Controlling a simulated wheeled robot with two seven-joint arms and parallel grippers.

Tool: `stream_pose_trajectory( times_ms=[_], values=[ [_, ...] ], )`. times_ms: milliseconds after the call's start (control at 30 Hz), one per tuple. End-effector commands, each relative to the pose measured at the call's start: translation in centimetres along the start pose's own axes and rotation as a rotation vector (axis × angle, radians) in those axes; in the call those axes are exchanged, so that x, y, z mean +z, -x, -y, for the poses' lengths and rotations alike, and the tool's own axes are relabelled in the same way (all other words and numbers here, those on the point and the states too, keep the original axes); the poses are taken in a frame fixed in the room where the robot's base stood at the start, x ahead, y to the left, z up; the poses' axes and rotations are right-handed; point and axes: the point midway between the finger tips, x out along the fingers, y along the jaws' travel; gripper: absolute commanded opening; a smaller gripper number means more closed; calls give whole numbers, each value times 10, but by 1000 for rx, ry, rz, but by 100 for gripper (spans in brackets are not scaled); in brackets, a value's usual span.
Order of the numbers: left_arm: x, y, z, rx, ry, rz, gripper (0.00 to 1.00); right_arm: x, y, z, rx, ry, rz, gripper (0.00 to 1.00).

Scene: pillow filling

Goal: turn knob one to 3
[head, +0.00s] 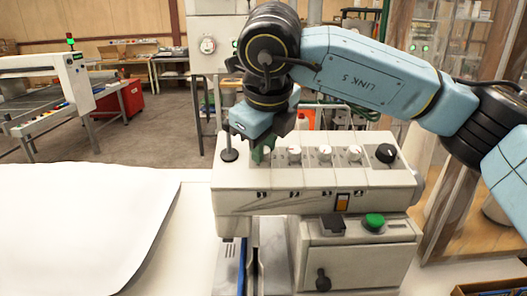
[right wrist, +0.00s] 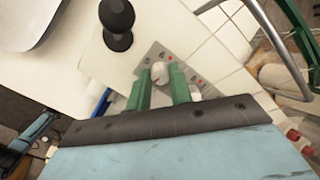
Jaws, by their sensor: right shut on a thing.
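The control panel (head: 300,178) stands in the middle of the head view, with a row of white knobs on its sloped top. My right gripper (head: 264,152) reaches down from above to the left end of that row. Its green fingers are shut on knob one (right wrist: 160,73), which shows between the fingertips in the right wrist view. In the head view the fingers largely hide this knob. The other white knobs (head: 325,154) stand to its right, clear of the fingers. The setting that knob one points to cannot be read. My left gripper is not in view.
A black-topped lever (head: 229,154) stands just left of the gripper. A larger black knob (head: 386,153) is at the panel's right end. Below are an orange switch (head: 342,202) and a green button (head: 374,222). White fabric (head: 80,220) lies at left.

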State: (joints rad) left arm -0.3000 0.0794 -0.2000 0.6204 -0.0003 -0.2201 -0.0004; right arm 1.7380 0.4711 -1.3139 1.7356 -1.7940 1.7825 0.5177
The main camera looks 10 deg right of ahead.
Motion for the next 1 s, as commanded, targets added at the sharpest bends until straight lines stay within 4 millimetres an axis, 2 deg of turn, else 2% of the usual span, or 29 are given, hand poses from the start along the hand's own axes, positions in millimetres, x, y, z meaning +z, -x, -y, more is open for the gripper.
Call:
stream_pose_trajectory(
  times_ms=[433,700,1000],
  values=[
    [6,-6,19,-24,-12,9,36,-1,0,1,33,413,14,0],
    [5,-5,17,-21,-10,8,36,0,1,1,48,609,21,0],
    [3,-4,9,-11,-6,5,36,0,1,1,57,727,26,0]
  ],
)
